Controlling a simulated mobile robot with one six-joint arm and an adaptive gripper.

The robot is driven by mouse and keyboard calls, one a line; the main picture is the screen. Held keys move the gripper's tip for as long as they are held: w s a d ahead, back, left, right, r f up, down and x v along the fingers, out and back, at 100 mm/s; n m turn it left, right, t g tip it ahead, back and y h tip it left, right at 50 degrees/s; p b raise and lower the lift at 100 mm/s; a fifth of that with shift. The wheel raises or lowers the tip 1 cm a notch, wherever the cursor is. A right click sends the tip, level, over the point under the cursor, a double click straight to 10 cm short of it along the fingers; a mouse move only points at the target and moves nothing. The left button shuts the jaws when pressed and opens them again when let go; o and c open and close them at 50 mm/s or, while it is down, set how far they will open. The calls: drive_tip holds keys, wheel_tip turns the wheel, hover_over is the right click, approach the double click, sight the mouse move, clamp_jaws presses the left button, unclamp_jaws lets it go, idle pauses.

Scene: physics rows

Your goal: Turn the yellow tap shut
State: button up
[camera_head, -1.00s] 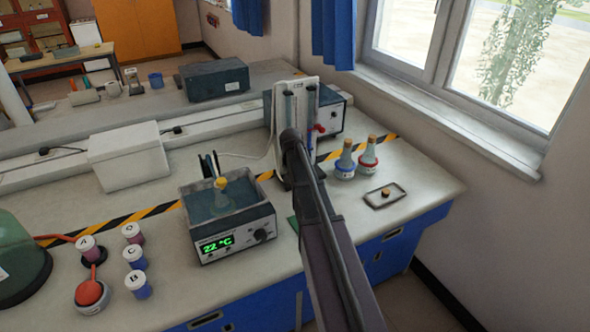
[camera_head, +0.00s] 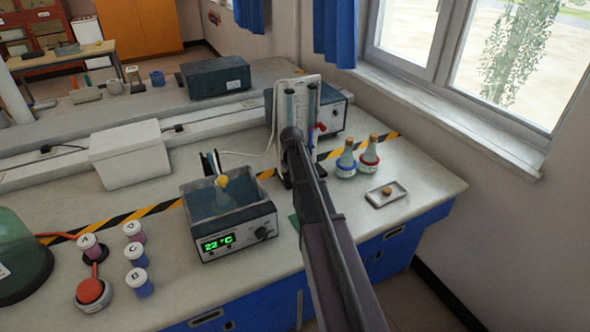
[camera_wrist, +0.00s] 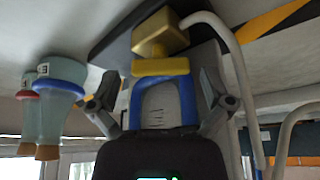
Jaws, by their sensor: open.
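In the wrist view, a gold-yellow block (camera_wrist: 160,33) sits on a dark plate beside a pale hose. Just below it is a yellow bar (camera_wrist: 160,67) with blue sides; I cannot tell which of these yellow parts is the tap's handle. My gripper (camera_wrist: 159,103) is open, its two grey fingers apart on either side of the blue sides. In the head view, my arm hides the yellow tap and my gripper. The apparatus with upright glass tubes (camera_head: 313,95) stands behind the arm's end, with a red tap (camera_head: 321,127) at its right.
Two stoppered flasks, blue-collared (camera_head: 346,160) and red-collared (camera_head: 369,156), stand close right of the arm. A small tray (camera_head: 374,201) lies nearer. A water bath (camera_head: 247,238) reading 22 °C stands to the left. A hose (camera_wrist: 240,75) runs beside the gripper.

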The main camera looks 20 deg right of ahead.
drive_tip(key=shift+n, duration=0.4)
drive_tip(key=shift+d+n+t+y, duration=0.15)
drive_tip(key=shift+n+t+y, duration=0.3)
drive_tip(key=shift+n, duration=0.75)
drive_tip(key=shift+d+n+y, duration=0.1)
drive_tip(key=shift+n+y, duration=0.75)
drive_tip(key=shift+n, duration=1.25)
drive_tip(key=p+v, duration=1.3)
drive_tip(key=v, duration=0.1)
drive_tip(key=s+a+f+g+b, duration=0.1)
drive_tip(key=s+a+f+b, duration=0.1)
drive_tip(key=s+a, duration=0.3)
drive_tip(key=s+a+f+g+b, duration=0.1)
drive_tip(key=s+a+f+b, duration=0.1)
drive_tip(key=s+a, duration=0.4)
drive_tip(key=s+a+f+g+b, duration=0.2)
drive_tip(key=s+a, duration=0.4)
drive_tip(key=a, duration=0.4)
drive_tip(key=shift+s+f+b, duration=0.1)
drive_tip(key=shift+f+b, duration=0.2)
drive_tip(key=shift+f, duration=0.6)
